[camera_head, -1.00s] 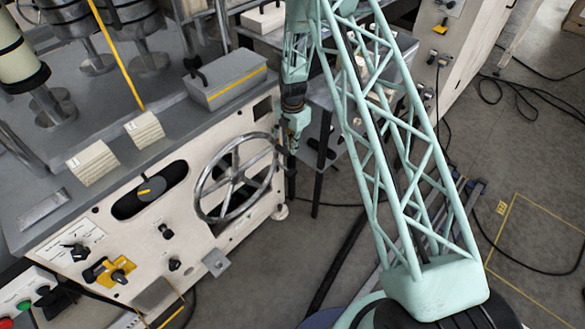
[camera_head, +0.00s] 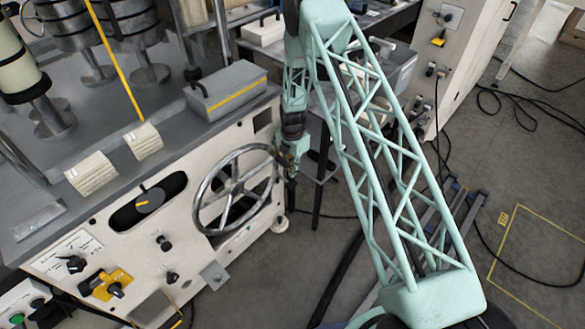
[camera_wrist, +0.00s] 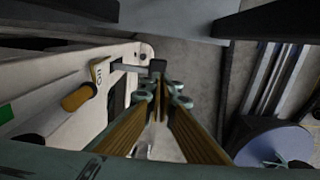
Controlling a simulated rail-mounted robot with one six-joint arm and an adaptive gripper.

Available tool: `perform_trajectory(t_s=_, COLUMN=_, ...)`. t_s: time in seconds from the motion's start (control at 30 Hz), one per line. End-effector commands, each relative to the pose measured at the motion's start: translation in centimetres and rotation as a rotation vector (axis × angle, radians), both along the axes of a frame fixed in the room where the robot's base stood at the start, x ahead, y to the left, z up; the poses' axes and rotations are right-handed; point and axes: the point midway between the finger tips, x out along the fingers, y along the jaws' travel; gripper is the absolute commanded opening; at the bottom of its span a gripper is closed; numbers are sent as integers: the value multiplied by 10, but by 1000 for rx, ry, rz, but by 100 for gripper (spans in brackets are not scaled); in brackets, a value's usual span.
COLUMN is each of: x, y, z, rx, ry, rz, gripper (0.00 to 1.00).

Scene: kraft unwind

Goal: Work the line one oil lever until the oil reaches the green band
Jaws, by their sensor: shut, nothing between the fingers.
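In the wrist view my gripper (camera_wrist: 163,92) is shut and empty, its two fingers meeting. A grey metal lever (camera_wrist: 130,68) with a black end sticks out from the pale cabinet beside a small tag (camera_wrist: 99,75) that seems to read OIL. The lever's black end is just ahead of my fingertips; I cannot tell whether they touch. An orange-brown cylinder (camera_wrist: 77,97) is left of the tag, and a green patch (camera_wrist: 5,113) shows at the left edge. I cannot make out an oil level. In the head view my gripper (camera_head: 287,163) is beside the cabinet's right end.
A spoked handwheel (camera_head: 235,188) on the cabinet front is close left of my gripper in the head view. A grey box with a yellow stripe (camera_head: 228,88) sits on the cabinet top. A metal table (camera_head: 395,62) stands behind my arm.

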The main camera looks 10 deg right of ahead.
Motion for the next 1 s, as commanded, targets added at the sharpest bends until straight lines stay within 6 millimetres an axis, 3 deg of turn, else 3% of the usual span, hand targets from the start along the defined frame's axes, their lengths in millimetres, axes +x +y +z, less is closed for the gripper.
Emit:
perform_trajectory(t_s=0.5, x=0, y=0, z=-54, rx=0, ry=0, rz=0, gripper=0)
perform_trajectory(t_s=1.0, x=0, y=0, z=-62, rx=1, ry=0, rz=0, gripper=0)
